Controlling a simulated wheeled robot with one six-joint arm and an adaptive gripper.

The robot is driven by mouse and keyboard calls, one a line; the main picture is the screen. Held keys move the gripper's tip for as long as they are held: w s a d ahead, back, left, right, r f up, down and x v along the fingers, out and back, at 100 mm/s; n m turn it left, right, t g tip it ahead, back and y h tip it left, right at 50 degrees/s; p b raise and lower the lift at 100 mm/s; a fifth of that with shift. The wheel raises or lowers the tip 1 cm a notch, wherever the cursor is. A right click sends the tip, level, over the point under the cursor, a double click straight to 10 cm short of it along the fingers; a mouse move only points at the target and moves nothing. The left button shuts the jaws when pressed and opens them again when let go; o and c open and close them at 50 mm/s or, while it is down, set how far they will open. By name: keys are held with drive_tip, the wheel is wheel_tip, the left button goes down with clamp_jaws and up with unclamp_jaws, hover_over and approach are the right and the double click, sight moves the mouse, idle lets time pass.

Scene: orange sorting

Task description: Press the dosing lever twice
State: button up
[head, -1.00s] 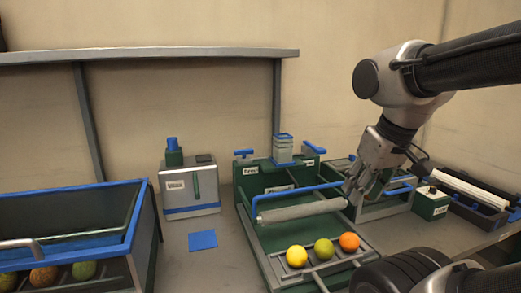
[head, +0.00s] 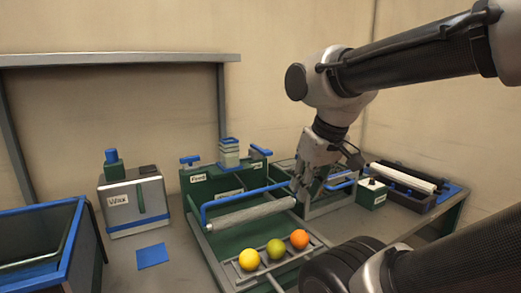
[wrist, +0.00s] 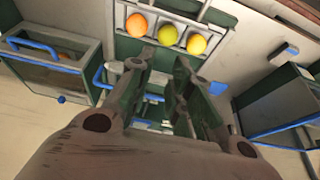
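A grey box labelled "Wax" (head: 133,205) stands on the bench at the left in the head view, with a green block and blue knob (head: 111,157) on top. Right of it is a green sorting unit (head: 205,185) with a label reading "Feed", blue T-handles (head: 190,161) and a blue bar handle (head: 245,194) above a pale roller. I cannot tell which part is the dosing lever. My gripper (head: 301,190) hangs near the roller's right end, pointing down, well apart from the wax box. In the wrist view my gripper (wrist: 165,60) has its fingers parted with nothing held between them.
A yellow fruit (head: 249,259), a green one (head: 276,249) and an orange one (head: 299,239) sit in the unit's front tray. A blue-rimmed bin (head: 84,215) is at far left. A blue square (head: 152,256) lies on the bench. A shelf (head: 120,58) runs behind.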

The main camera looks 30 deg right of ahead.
clamp_jaws()
idle(1.0)
